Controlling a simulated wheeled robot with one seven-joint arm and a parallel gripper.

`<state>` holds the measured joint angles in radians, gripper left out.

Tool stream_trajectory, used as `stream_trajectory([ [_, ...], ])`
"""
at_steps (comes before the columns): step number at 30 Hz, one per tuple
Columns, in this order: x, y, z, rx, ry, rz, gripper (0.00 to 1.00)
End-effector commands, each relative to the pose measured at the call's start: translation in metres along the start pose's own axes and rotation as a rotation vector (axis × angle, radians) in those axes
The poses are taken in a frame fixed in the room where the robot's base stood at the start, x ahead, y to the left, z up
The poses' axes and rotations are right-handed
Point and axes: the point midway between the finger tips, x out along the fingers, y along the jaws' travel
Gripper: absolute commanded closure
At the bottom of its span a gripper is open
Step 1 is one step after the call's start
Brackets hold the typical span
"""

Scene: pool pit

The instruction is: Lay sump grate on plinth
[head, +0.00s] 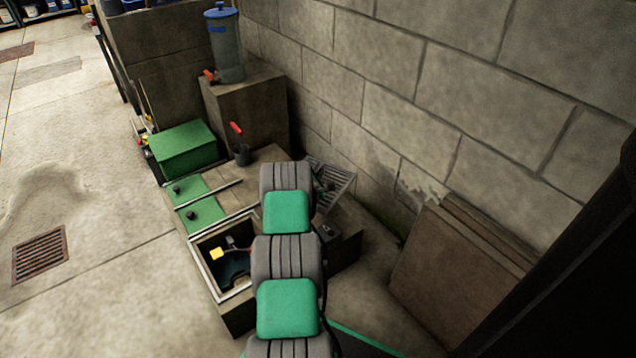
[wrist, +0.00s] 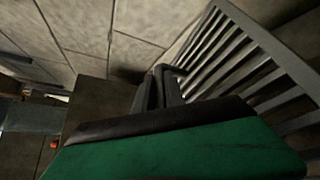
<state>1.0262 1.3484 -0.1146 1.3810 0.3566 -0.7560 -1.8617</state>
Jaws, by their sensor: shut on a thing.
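The sump grate (head: 337,180) is a grey slatted metal panel, tilted, near the block wall beyond my arm in the head view. In the wrist view the grate (wrist: 245,65) fills the upper right, its bars running diagonally. My gripper (wrist: 166,78) is shut on the grate's near edge or a bar there; the exact contact is dark. In the head view my arm hides most of the gripper. A tall concrete block (head: 247,115), possibly the plinth, carries a grey canister (head: 225,50). I cannot tell which block is the plinth.
An open pit (head: 205,245) with a pale rim holds a yellow-topped item. Green panels (head: 188,190), a green box (head: 182,150) and a red-handled tool in a cup (head: 238,145) lie beyond. Brown boards (head: 455,270) lean on the right wall. Floor at left is clear around a drain grate (head: 40,255).

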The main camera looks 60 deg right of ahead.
Motion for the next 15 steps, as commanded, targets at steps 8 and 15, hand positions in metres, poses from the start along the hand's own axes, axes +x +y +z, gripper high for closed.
stream_trajectory([
  [8, 0.014, -0.029, -0.017, 0.001, -0.002, 0.004, 1.0],
  [15, 0.013, -0.029, -0.017, 0.001, -0.001, 0.002, 1.0],
])
